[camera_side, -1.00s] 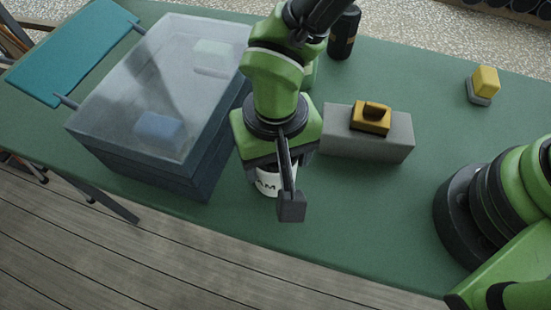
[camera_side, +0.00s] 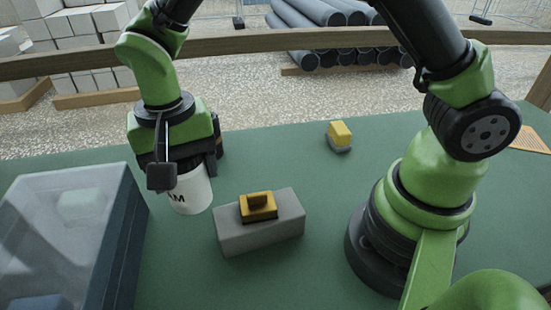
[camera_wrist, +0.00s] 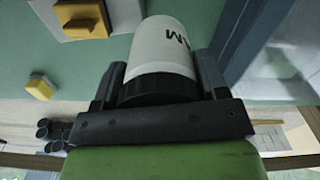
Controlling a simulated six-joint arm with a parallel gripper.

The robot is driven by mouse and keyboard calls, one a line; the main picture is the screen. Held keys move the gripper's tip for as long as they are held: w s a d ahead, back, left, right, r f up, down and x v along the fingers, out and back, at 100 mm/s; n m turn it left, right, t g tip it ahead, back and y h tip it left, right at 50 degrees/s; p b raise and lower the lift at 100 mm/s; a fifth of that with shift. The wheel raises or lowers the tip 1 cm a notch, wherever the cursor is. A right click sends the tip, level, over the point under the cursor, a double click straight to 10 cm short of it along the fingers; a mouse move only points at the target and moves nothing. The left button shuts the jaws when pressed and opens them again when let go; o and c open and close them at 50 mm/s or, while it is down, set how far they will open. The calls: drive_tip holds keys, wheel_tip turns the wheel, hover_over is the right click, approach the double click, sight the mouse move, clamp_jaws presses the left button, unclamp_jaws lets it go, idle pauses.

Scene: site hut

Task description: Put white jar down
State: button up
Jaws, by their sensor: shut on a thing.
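The white jar (camera_side: 192,196) has dark letters on its side. It is upright in the side view, left of the grey block and a little behind it. My gripper (camera_side: 180,172) is above the jar and shut around its upper end. In the wrist view, my gripper (camera_wrist: 160,88) has a finger on each side of the jar (camera_wrist: 163,45), near its dark lid. The jar's base is over the green table (camera_side: 300,170). I cannot tell whether the base touches the table.
A grey block (camera_side: 265,235) bears a yellow piece (camera_side: 258,207). A smaller yellow block (camera_side: 340,133) on a grey base stands farther back. A bin with a clear lid (camera_side: 65,215) stands at the left. Green table between the blocks is clear.

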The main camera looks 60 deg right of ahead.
drive_tip(key=w+d+m, duration=0.1)
drive_tip(key=d+m, duration=0.9)
drive_tip(key=d, duration=1.6)
wheel_tip(320, 180, down, 5)
drive_tip(key=shift+s+d+r, duration=0.1)
drive_tip(key=shift+r, duration=0.05)
drive_tip(key=shift+f, duration=2.55)
drive_tip(key=o, duration=1.1)
drive_tip(key=shift+f, duration=0.15)
